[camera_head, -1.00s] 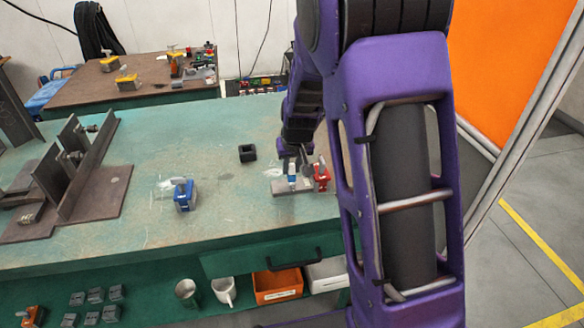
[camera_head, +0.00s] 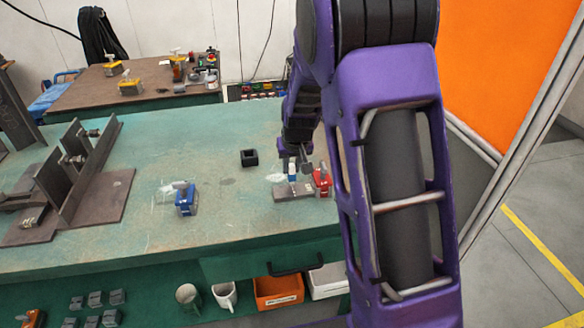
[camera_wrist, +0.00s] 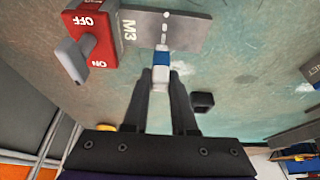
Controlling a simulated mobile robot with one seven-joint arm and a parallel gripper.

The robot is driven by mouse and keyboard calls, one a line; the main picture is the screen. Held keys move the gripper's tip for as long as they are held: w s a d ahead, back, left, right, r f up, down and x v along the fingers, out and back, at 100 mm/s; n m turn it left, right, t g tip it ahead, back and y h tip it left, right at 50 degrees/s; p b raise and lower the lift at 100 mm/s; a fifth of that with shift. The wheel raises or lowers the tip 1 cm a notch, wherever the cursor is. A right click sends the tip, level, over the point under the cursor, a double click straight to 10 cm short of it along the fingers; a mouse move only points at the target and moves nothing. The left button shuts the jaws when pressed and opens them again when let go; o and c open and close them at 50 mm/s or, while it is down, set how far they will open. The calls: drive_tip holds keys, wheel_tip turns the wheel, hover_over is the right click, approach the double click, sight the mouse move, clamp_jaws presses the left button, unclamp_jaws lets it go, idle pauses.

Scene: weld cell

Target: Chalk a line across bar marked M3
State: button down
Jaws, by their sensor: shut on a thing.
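The steel bar marked M3 (camera_wrist: 190,32) lies flat on the green bench; it also shows in the head view (camera_head: 290,195). A row of short white marks (camera_wrist: 165,28) runs across it beside the lettering. My gripper (camera_wrist: 161,78) is shut on a chalk stick with a blue and white body (camera_wrist: 161,62), which also shows upright over the bar in the head view (camera_head: 292,171). The chalk's far end is at the bar's near edge in the wrist view; I cannot tell whether it touches. A red switch magnet (camera_wrist: 98,42) sits at the bar's M3 end.
A blue magnet (camera_head: 185,199) and a short black square tube (camera_head: 249,158) stand on the bench (camera_head: 225,215). A steel fixture with upright plates (camera_head: 95,200) is at the left. The bench between them is mostly clear. An orange panel (camera_head: 502,60) rises at the right.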

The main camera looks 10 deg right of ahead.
wheel_tip(320, 180, up, 7)
drive_tip(key=p, duration=0.5)
drive_tip(key=shift+r, duration=0.1)
idle(0.3)
idle(0.5)
drive_tip(key=shift+f+b, duration=2.6)
drive_tip(key=shift+f, duration=0.65)
drive_tip(key=shift+f, duration=0.35)
drive_tip(key=shift+s, duration=0.1)
drive_tip(key=shift+s, duration=0.35)
drive_tip(key=shift+s, duration=0.15)
